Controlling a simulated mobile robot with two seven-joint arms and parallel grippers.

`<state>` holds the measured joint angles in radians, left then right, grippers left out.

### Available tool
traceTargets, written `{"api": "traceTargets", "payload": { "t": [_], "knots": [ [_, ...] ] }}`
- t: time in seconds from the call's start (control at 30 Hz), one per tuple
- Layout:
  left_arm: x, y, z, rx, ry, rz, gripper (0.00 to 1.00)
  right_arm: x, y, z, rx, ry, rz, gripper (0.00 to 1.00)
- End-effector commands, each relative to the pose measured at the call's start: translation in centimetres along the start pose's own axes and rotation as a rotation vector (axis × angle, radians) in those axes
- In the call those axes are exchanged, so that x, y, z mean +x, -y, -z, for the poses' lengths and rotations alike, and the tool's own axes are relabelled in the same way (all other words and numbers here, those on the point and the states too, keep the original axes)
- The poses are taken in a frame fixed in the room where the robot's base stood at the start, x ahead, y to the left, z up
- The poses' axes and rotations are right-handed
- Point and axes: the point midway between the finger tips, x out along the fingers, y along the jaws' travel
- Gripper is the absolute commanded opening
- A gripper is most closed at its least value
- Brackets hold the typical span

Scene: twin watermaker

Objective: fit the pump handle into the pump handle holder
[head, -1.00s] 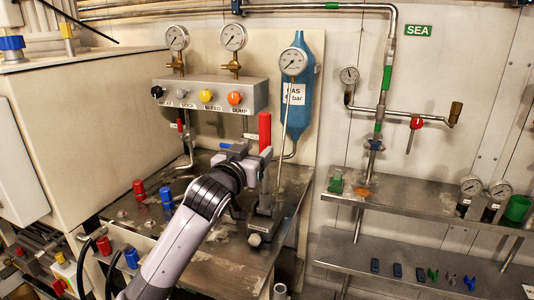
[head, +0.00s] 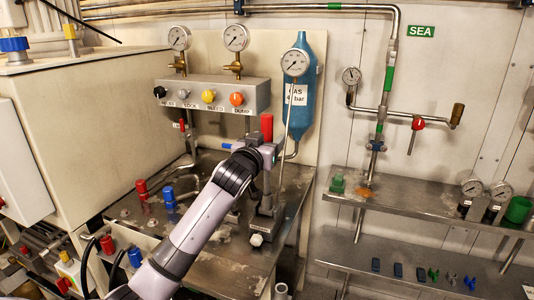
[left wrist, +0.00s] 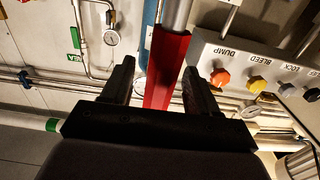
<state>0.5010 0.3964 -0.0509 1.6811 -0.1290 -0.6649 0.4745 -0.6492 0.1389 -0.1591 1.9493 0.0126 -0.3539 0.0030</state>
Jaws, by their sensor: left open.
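The pump handle shows as an upright red grip (head: 266,127) on the bench, in front of the pale back panel. In the left wrist view its red grip (left wrist: 167,68), with a metal rod beyond it, lies between my fingers. My left gripper (head: 268,150) is open around the grip's lower part; I cannot tell if a finger touches it. It also shows in the left wrist view (left wrist: 158,75). Below stands a grey pump base (head: 262,225), partly hidden by my arm. I cannot make out the pump handle holder for certain. My right gripper is not in view.
A valve panel (head: 205,96) with several coloured knobs is behind to the left. A blue cylinder (head: 303,115) with a gauge stands close right of the handle. Red (head: 141,187) and blue (head: 168,194) fittings stand left on the bench. A steel shelf (head: 410,199) is to the right.

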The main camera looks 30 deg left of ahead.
Motion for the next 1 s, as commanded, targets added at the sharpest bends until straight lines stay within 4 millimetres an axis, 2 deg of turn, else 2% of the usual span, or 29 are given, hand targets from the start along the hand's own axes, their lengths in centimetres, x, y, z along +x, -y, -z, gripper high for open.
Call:
{"api": "traceTargets", "payload": {
  "t": [0.13, 0.17, 0.33, 0.73, 0.87, 1.0],
  "knots": [
    [0.0, 0.0, 0.0, 0.0, 0.0, 0.0, 0.6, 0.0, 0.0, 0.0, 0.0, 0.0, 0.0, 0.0],
    [0.0, 0.0, 0.0, 0.0, 0.0, 0.0, 0.56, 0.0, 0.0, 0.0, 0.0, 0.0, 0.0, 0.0],
    [0.0, 0.0, 0.0, 0.0, 0.0, 0.0, 0.01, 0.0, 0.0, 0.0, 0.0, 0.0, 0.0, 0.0],
    [0.0, 0.0, 0.7, 0.001, -0.006, 0.0, 0.0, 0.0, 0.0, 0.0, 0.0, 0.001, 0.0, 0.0],
    [0.0, 0.0, 2.0, 0.0, -0.007, 0.0, 0.0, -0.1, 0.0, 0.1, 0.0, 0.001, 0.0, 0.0],
    [0.0, 0.0, 4.3, 0.0, -0.01, 0.0, 0.0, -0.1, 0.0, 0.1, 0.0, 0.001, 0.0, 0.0]
  ]
}}
